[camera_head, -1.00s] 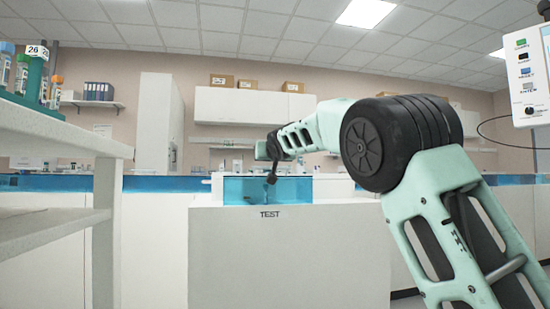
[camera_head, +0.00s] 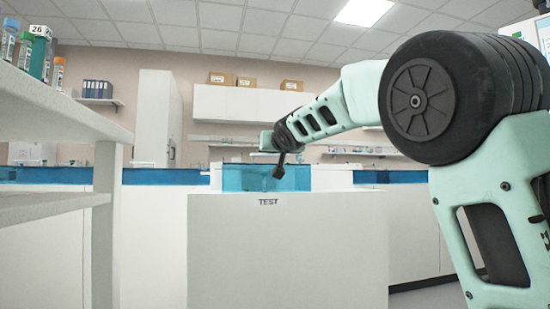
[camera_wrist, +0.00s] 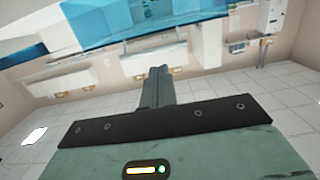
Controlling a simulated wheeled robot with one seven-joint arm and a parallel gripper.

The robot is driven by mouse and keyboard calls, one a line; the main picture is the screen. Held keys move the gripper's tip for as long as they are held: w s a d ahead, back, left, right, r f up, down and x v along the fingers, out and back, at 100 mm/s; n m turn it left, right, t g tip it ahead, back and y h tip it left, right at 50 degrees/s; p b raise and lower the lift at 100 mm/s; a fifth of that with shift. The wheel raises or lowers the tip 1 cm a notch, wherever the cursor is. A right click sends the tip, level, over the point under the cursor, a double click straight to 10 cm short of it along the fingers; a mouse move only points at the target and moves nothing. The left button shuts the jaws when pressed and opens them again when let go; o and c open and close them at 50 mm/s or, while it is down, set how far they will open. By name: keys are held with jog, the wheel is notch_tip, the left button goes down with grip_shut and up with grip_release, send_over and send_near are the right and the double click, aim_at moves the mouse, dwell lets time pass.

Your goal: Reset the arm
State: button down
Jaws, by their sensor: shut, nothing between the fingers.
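My gripper (camera_head: 279,171) shows small in the head view, at the end of my pale green arm, in front of the blue panel above the TEST counter. In the wrist view, my gripper's dark fingers (camera_wrist: 157,84) are together with nothing between them. My arm's upper links and large black joint fill the right side of the head view. The wrist view is rolled over, with ceiling tiles along the bottom.
A white counter (camera_head: 288,250) labelled TEST stands ahead. A white shelf unit (camera_head: 60,125) with tubes in a green rack (camera_head: 40,52) is at the left. Wall cabinets (camera_head: 250,112) and boxes are at the back.

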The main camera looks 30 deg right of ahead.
jog(key=shift+s+f, duration=0.25)
jog(key=shift+s, duration=0.1)
jog(key=s+a+f+n+g+y+p, duration=0.1)
jog(key=s+a+f+g+y+p, duration=0.25)
jog(key=a+f, duration=0.55)
jog(key=s+a+f+n+g+y+p, duration=0.3)
jog(key=s+a+f+g+p, duration=0.3)
jog(key=s+a+f, duration=0.45)
jog(key=s+a+f+n+g+p, duration=0.2)
jog(key=s+p, duration=0.1)
jog(key=s, duration=0.7)
jog(key=s+a+f+n+g+h+p, duration=0.1)
jog(key=s+n+g+p, duration=0.25)
jog(key=s, duration=0.65)
jog(key=s+a+f+n+g+p, duration=0.2)
jog(key=s+p, duration=0.2)
jog(key=s, duration=0.7)
notch_tip(320, 180, up, 37)
jog(key=p, duration=3.6)
jog(key=shift+w+a+m+t, duration=0.25)
jog(key=shift+w+m+t, duration=0.05)
jog(key=shift+w+m, duration=0.1)
jog(key=shift+f, duration=0.1)
